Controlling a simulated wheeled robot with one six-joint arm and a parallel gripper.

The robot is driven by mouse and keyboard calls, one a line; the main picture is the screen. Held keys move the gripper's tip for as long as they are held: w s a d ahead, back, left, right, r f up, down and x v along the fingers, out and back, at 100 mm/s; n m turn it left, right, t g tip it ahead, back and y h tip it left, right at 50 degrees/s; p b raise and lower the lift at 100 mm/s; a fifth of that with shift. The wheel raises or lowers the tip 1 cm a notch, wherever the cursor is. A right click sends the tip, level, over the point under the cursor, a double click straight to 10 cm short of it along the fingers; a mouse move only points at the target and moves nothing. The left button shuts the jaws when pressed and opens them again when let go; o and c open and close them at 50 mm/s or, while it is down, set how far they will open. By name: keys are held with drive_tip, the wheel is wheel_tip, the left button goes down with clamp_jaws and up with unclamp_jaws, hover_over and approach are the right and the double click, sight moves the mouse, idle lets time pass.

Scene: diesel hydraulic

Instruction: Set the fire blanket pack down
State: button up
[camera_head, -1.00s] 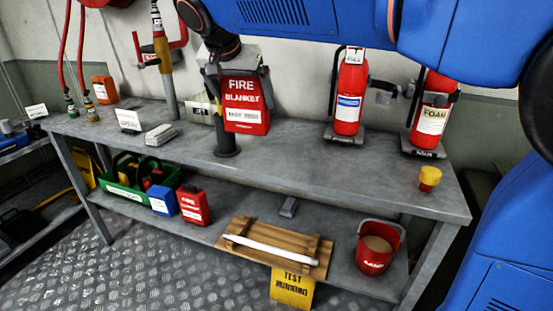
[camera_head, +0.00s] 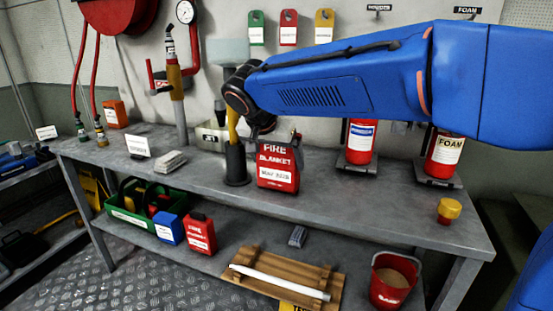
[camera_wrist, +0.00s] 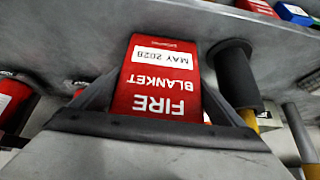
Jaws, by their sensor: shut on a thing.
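The red fire blanket pack (camera_head: 277,168) is upright at the bench top, just right of a black cylindrical stand (camera_head: 236,165). In the head view its lower edge is at or very near the bench surface; I cannot tell whether it touches. My gripper (camera_head: 280,137) is shut on the upper part of the pack, partly hidden behind my arm. In the wrist view the pack (camera_wrist: 162,75) is held between the two dark fingers (camera_wrist: 155,105), its label upside down.
The black stand also shows close beside the pack in the wrist view (camera_wrist: 235,72). Two red extinguishers (camera_head: 360,140) (camera_head: 445,150) stand to the right. A yellow-topped red object (camera_head: 448,211) is near the right end. The bench top (camera_head: 340,195) between is clear.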

drive_tip(key=shift+f, duration=0.1)
drive_tip(key=o, duration=1.2)
drive_tip(key=shift+c, duration=0.2)
drive_tip(key=v, duration=1.2)
drive_tip(key=s+d+f+n+g, duration=0.1)
drive_tip(key=s+d+f, duration=0.2)
drive_tip(key=d, duration=0.5)
drive_tip(key=s+d+f+n+y, duration=0.1)
drive_tip(key=s+d+f, duration=0.25)
drive_tip(key=d, duration=0.45)
drive_tip(key=s+d+f+g, duration=0.1)
drive_tip(key=s+d+f, duration=0.2)
drive_tip(key=d, duration=0.4)
drive_tip(key=s+d+f+n, duration=0.1)
drive_tip(key=s+d+f, duration=0.4)
drive_tip(key=s+f, duration=0.2)
drive_tip(key=s+d+f+n+y, duration=0.1)
drive_tip(key=s+d+f, duration=0.3)
drive_tip(key=s+f, duration=0.3)
drive_tip(key=shift+d+f+t, duration=0.3)
drive_tip(key=shift+d+f, duration=0.1)
drive_tip(key=shift+f, duration=0.05)
